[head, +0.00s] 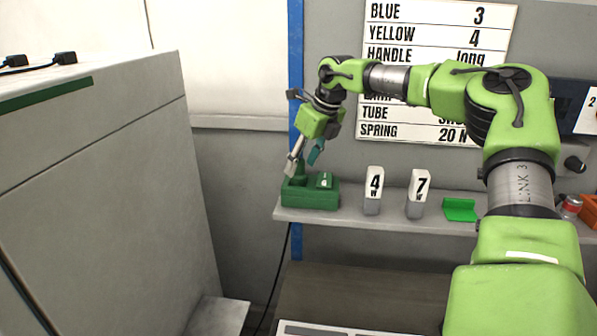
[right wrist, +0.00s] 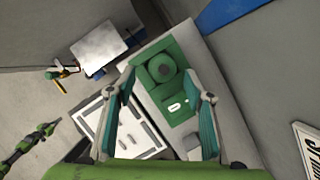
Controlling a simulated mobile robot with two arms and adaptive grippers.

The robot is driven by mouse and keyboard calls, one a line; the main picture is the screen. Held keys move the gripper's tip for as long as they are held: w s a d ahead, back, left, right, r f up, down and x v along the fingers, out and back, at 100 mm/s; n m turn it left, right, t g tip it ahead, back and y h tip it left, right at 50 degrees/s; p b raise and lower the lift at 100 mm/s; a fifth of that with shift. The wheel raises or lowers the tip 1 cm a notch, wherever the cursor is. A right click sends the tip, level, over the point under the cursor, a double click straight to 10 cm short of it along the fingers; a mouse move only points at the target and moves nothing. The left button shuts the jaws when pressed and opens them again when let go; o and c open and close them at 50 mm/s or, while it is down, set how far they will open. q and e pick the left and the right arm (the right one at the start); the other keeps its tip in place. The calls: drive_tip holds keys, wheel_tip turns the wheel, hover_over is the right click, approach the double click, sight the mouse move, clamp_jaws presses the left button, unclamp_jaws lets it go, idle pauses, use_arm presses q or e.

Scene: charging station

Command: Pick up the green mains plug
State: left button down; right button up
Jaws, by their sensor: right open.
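A green block (head: 325,200) stands at the left end of the grey shelf. A round dark green piece, which looks like the green mains plug (right wrist: 162,68), sits in its far half in the right wrist view. In the head view the plug (head: 299,180) shows partly, below my fingers. My right gripper (head: 304,160) is open and empty just above the block, tilted. In the right wrist view its two fingers (right wrist: 160,78) stand apart, with the plug between their tips in the picture. I cannot tell whether they touch it.
White blocks marked 4 (head: 374,190) and 7 (head: 419,193) stand on the shelf (head: 345,217), right of the green block. Farther right is a small bright green holder (head: 461,209). A blue post (head: 296,80) rises behind the gripper. A large grey cabinet (head: 100,190) fills the left.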

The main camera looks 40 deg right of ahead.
sight(298, 169)
drive_tip(key=x, duration=0.1)
drive_tip(key=p+x, duration=0.1)
drive_tip(key=x, duration=0.1)
drive_tip(key=shift+w+d+r, duration=0.1)
drive_tip(key=shift+w+d, duration=0.1)
drive_tip(key=shift+w, duration=0.05)
drive_tip(key=shift+w+f+p, duration=0.2)
drive_tip(key=shift+f+p, duration=0.15)
drive_tip(key=shift+f, duration=0.05)
use_arm(q)
drive_tip(key=shift+s+r, duration=0.2)
drive_tip(key=shift+r, duration=0.4)
drive_tip(key=shift+s+r, duration=0.15)
drive_tip(key=shift+r, duration=0.4)
use_arm(e)
drive_tip(key=shift+s, duration=0.1)
drive_tip(key=shift+c, duration=1.1)
use_arm(q)
drive_tip(key=shift+s+a, duration=0.1)
use_arm(e)
drive_tip(key=c, duration=1)
drive_tip(key=shift+r, duration=0.1)
